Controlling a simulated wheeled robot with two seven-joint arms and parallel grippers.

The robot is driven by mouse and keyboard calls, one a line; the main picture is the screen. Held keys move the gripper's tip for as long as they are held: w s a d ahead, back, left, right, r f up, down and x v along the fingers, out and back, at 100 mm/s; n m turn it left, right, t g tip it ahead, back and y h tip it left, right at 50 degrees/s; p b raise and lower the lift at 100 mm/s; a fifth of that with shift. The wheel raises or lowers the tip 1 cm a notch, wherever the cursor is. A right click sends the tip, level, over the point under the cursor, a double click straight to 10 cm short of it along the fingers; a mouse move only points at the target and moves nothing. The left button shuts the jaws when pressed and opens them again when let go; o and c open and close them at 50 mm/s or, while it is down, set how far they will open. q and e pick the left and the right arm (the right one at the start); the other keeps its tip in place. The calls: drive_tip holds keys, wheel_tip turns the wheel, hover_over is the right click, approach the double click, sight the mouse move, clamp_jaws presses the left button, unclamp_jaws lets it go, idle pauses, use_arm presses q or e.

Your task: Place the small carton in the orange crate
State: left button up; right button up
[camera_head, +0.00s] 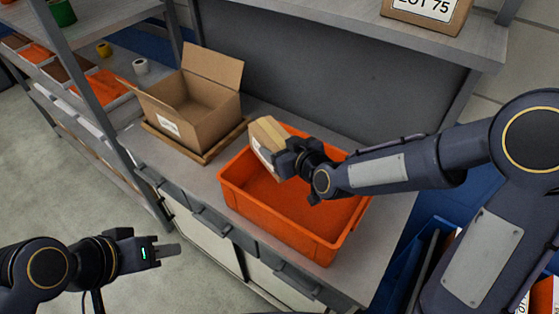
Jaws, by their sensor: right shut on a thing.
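The small carton (265,143) is a tan box with a pale tape strip and a white label. My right gripper (284,158) is shut on it and holds it tilted over the far left part of the orange crate (290,238). The crate is open-topped and stands on the grey workbench; its visible floor is bare. My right gripper and forearm hide part of the crate's inside and far rim. Whether the carton touches the crate cannot be told. My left gripper (168,252) is empty at the lower left, away from the bench; its finger gap cannot be made out.
An open cardboard box (193,108) stands on a wooden tray (190,150) left of the crate. A shelf (485,45) above the bench bears another labelled carton (428,12). A rack (90,80) with tape rolls and bins stands at the left. Blue bins (412,262) sit at the lower right.

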wheel_tip(320, 180, down, 3)
drive_tip(key=shift+w+a+r+b, duration=0.1)
drive_tip(key=shift+r+b, duration=0.1)
drive_tip(key=shift+b, duration=0.2)
drive_tip(key=shift+f+b, duration=0.55)
drive_tip(key=shift+f, duration=1.05)
drive_tip(key=shift+f+b, duration=1.55)
drive_tip(key=shift+f, duration=1.7)
drive_tip(key=shift+f+b, duration=0.65)
drive_tip(key=shift+b, duration=0.15)
drive_tip(key=o, duration=1.2)
drive_tip(key=shift+r, duration=0.1)
drive_tip(key=shift+o, duration=0.2)
